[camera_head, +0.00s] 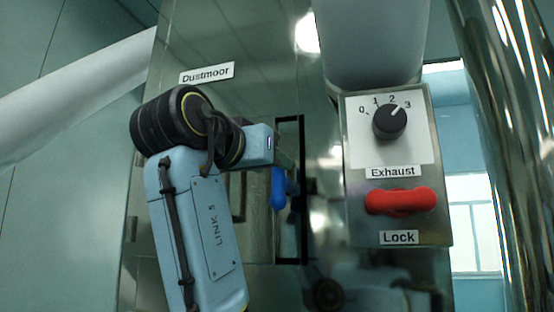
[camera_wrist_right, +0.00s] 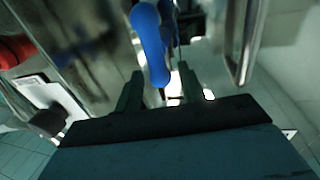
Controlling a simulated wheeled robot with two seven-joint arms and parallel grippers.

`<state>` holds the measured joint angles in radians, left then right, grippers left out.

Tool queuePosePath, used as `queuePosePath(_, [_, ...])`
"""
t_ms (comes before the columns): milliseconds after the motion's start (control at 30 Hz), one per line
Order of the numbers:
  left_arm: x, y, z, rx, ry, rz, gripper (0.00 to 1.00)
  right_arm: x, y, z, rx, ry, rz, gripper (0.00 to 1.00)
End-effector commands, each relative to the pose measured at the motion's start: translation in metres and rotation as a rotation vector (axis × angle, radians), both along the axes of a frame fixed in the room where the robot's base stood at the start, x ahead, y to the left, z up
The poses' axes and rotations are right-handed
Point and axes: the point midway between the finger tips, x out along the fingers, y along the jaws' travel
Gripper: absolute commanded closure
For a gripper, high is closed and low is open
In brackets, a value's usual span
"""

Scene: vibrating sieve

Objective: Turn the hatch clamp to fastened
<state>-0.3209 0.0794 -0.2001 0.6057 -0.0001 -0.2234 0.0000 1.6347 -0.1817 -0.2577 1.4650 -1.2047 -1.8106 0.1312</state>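The blue handle of the hatch clamp (camera_head: 278,188) hangs upright beside a dark frame on the metal housing in the head view. My right arm partly covers the area just left of it. In the right wrist view the blue handle (camera_wrist_right: 150,45) reaches down between the fingers of my right gripper (camera_wrist_right: 162,78). The fingers stand apart, with a visible gap between the handle and the right-hand finger. The handle lies nearer the left-hand finger; I cannot tell whether they touch. The fingertips are hidden in the head view. My left gripper is not in view.
A control box (camera_head: 390,150) right of the clamp carries a black Exhaust knob (camera_head: 389,121) and a red Lock handle (camera_head: 400,200). A shiny metal column (camera_head: 505,130) stands at the far right. A pale pipe (camera_head: 80,100) crosses the left side.

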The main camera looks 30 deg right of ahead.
Motion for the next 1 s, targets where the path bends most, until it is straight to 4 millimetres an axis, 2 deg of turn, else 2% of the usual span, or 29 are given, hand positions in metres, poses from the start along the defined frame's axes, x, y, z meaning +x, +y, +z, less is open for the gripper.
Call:
queuePosePath(33, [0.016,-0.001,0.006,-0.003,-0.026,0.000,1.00,0.004,-0.008,0.002,0.000,0.000,-0.003,0.60])
queuePosePath(100, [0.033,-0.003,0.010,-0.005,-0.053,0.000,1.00,0.009,-0.017,0.002,0.000,0.001,-0.002,0.60])
queuePosePath(200, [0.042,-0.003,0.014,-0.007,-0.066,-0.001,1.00,0.014,-0.027,0.002,-0.001,0.000,-0.002,0.60])
queuePosePath(633, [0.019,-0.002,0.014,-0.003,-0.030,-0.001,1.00,0.019,-0.034,0.000,-0.001,0.000,0.001,0.62])
queuePosePath(900, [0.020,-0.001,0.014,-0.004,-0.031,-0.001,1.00,0.019,-0.034,0.000,-0.001,0.000,0.001,0.97])
queuePosePath(933, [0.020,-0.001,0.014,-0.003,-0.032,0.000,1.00,0.019,-0.034,0.000,-0.001,0.000,0.001,1.00])
queuePosePath(1000, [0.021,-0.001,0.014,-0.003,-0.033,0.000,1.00,0.019,-0.034,0.000,-0.001,0.000,0.001,1.00])
